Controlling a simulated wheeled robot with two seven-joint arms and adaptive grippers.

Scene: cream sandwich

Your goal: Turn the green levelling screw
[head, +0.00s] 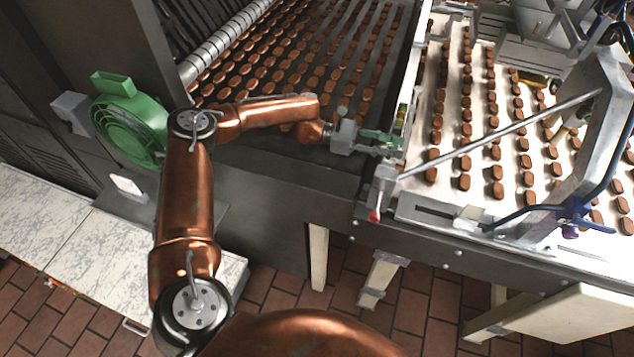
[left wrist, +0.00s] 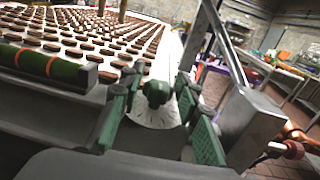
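The green levelling screw (left wrist: 156,92) shows in the left wrist view as a dark green knob above a pale dial plate (left wrist: 157,112) with fine marks. My left gripper (left wrist: 157,100) has its green-padded fingers apart, one on each side of the knob, with a visible gap on both sides. In the head view my left gripper (head: 384,140) reaches to the near corner between the two conveyors. The screw cannot be made out clearly there, beside the fingers. My right gripper is in neither view.
A dark conveyor (head: 238,92) and a white conveyor (head: 449,178) carry rows of brown biscuits. A green bar with orange bands (left wrist: 48,64) lies left of the fingers. A grey metal bracket (left wrist: 250,118) stands close on the right. A red-tipped lever (head: 375,215) hangs at the corner.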

